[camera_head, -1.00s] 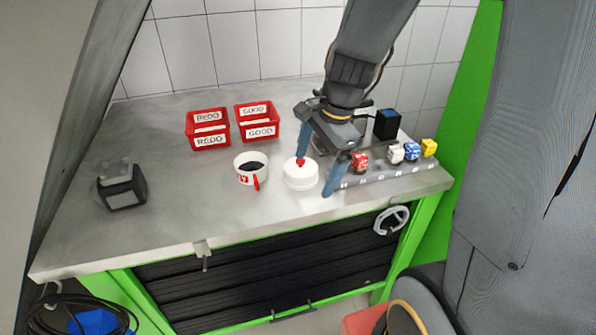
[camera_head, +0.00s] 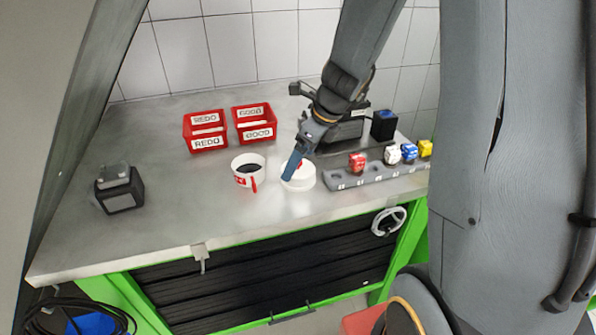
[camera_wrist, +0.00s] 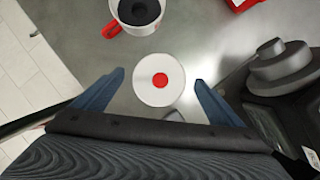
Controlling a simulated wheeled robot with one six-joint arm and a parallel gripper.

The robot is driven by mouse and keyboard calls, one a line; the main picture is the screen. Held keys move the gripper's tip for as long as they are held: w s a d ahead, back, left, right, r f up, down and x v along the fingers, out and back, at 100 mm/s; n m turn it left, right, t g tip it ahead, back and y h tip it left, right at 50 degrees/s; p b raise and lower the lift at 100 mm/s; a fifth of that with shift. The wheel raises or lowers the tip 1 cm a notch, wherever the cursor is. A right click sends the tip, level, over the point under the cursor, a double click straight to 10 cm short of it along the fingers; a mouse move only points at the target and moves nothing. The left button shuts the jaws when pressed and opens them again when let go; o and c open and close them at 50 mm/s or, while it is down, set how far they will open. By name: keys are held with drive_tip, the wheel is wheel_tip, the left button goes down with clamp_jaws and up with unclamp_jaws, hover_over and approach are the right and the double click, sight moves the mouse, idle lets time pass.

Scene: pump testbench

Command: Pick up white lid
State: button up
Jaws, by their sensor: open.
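The white lid (camera_head: 299,178) is round with a red knob and lies on the grey metal bench top (camera_head: 180,225), right of the white cup. In the wrist view the white lid (camera_wrist: 159,80) lies between and slightly ahead of my open fingers, its red knob facing the camera. My gripper (camera_head: 292,168) is open at the lid, seen nearly edge-on in the head view, and hides part of it. In the wrist view my gripper (camera_wrist: 158,92) has its two blue fingers on either side with nothing held. Contact with the lid cannot be told.
A white cup (camera_head: 248,173) with dark contents and a red handle stands close left of the lid. Red REDO (camera_head: 206,142) and GOOD (camera_head: 257,134) bins stand behind. A grey rack (camera_head: 375,174) with coloured cubes is at right.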

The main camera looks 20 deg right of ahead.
drive_tip(key=shift+x, duration=1.2)
drive_tip(key=c, duration=0.8)
